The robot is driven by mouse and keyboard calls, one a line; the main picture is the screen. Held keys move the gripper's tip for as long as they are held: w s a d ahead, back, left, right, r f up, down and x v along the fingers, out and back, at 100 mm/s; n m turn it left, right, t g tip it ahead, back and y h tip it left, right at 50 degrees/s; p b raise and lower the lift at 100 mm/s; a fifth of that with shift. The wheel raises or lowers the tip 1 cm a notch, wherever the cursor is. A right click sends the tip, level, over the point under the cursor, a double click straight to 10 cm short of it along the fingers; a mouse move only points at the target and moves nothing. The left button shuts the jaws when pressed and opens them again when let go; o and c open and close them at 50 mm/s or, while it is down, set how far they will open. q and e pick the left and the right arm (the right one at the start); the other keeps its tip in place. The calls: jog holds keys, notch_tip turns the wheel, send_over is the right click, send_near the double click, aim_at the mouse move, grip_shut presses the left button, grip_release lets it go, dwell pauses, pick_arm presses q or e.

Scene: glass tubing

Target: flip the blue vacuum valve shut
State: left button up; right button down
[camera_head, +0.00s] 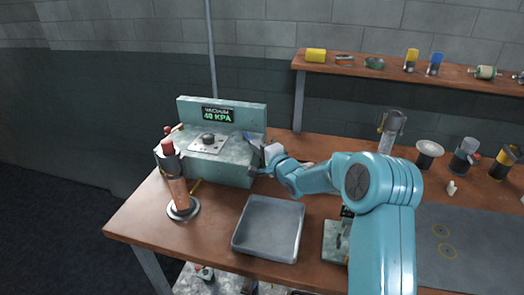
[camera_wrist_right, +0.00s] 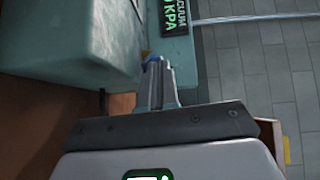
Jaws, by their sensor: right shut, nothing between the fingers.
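The pale green vacuum unit (camera_head: 225,172) stands at the back left of the table, its display (camera_head: 217,115) reading 48 KPA. The blue valve handle (camera_head: 248,137) shows at the right of its top, beside my right gripper (camera_head: 262,150). In the right wrist view the shut, empty fingers (camera_wrist_right: 157,75) point at the unit (camera_wrist_right: 85,45). A bit of blue (camera_wrist_right: 152,59) shows at their tips, partly hidden; I cannot tell whether they touch it. My left gripper is not in view.
A metal tray (camera_head: 242,246) lies in front of the unit. A red-topped torch-like tool (camera_head: 172,178) stands upright at the left. Bottles and a funnel (camera_head: 429,150) stand at the right. A shelf (camera_head: 440,76) with small items runs behind.

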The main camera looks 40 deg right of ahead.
aim_at(243, 158)
jog(key=a+b, duration=0.1)
jog(key=w+a+b, duration=0.1)
jog(key=shift+w+a+f+b, duration=0.15)
jog(key=shift+a+f+b, duration=0.1)
jog(key=shift+b, duration=0.1)
jog(key=shift+w+a+r+b, duration=0.2)
jog(key=shift+w+a+b, duration=0.4)
jog(key=shift+a+b, duration=0.15)
